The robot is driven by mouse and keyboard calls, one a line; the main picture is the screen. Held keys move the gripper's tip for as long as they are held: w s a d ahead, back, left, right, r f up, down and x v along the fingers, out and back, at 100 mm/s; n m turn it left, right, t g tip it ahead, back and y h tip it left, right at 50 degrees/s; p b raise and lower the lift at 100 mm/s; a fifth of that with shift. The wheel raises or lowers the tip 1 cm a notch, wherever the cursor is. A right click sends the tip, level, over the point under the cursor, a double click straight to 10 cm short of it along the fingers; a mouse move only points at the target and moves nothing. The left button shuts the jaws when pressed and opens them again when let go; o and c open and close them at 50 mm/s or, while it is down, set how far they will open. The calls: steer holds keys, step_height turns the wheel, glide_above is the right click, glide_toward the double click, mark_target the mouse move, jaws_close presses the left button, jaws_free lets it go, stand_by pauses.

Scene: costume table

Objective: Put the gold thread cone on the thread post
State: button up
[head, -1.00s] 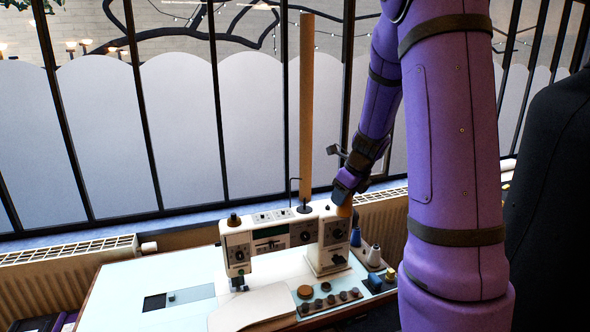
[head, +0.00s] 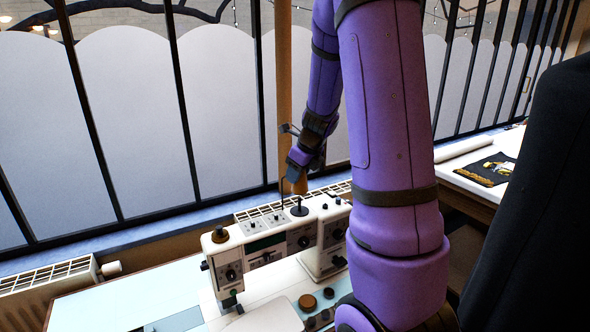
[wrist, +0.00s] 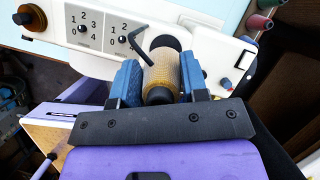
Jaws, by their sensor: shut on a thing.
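My gripper (head: 298,176) is shut on the gold thread cone (wrist: 168,72), whose sides lie between the blue fingers in the wrist view. In the head view the cone (head: 299,187) hangs below the fingers, above the top of the white sewing machine (head: 333,222). The round black base (head: 299,210) of the thread post is just below the cone in the head view; in the wrist view a dark disc (wrist: 166,42) shows beyond it. The post's pin is not clearly visible. I cannot tell whether cone and post touch.
A bent black thread guide (wrist: 133,40) rises close to the left finger. Dark knobs (head: 220,234) stand on the machine. Other cones (wrist: 259,22) stand at the right in the wrist view. A barred window is behind, and a dark form (head: 530,200) fills the right side.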

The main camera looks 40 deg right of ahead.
mark_target(305, 175)
steer(key=shift+f, duration=3.05)
steer(key=shift+f, duration=0.1)
steer(key=o, duration=1)
steer(key=shift+o, duration=0.2)
steer(key=v, duration=1)
steer(key=shift+r, duration=0.4)
